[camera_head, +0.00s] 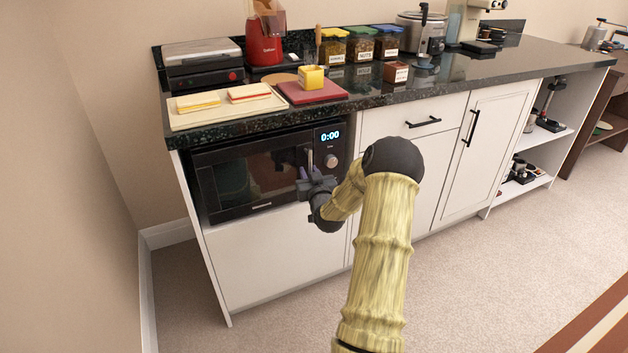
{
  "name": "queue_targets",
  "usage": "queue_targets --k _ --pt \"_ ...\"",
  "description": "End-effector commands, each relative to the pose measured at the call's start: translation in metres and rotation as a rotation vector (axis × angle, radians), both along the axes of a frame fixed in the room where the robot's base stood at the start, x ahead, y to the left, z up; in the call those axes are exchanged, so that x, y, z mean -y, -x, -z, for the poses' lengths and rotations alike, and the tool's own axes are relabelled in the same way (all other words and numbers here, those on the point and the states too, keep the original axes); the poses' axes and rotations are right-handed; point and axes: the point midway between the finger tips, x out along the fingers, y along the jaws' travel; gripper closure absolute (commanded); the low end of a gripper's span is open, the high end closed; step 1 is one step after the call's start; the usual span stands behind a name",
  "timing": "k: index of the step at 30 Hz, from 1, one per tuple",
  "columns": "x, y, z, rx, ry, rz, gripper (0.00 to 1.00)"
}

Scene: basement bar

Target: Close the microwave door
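The black microwave (255,175) is built into the white cabinet below the left end of the counter. Its dark glass door (240,180) looks flush or nearly flush with the front; I cannot tell whether it is fully shut. A vertical metal handle (310,159) is at the door's right side, beside the panel with a lit 0:00 display (330,136) and a knob. My gripper (311,177) is at the lower part of this handle, in front of the door's right edge. I cannot tell if it touches the handle or how far its fingers are apart.
White cabinet doors (490,140) are at the right. The carpet (470,270) in front is clear; a wall (80,180) stands at the left.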

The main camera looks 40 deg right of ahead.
Motion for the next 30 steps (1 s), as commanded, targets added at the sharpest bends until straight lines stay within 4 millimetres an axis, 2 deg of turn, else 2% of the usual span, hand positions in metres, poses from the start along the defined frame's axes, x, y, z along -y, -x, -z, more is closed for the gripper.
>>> queue_targets --k 8,30 --pt "-0.011 0.024 0.000 -0.003 -0.003 -0.001 0.73" --pt "-0.061 0.145 0.000 0.001 -0.001 0.005 0.73"
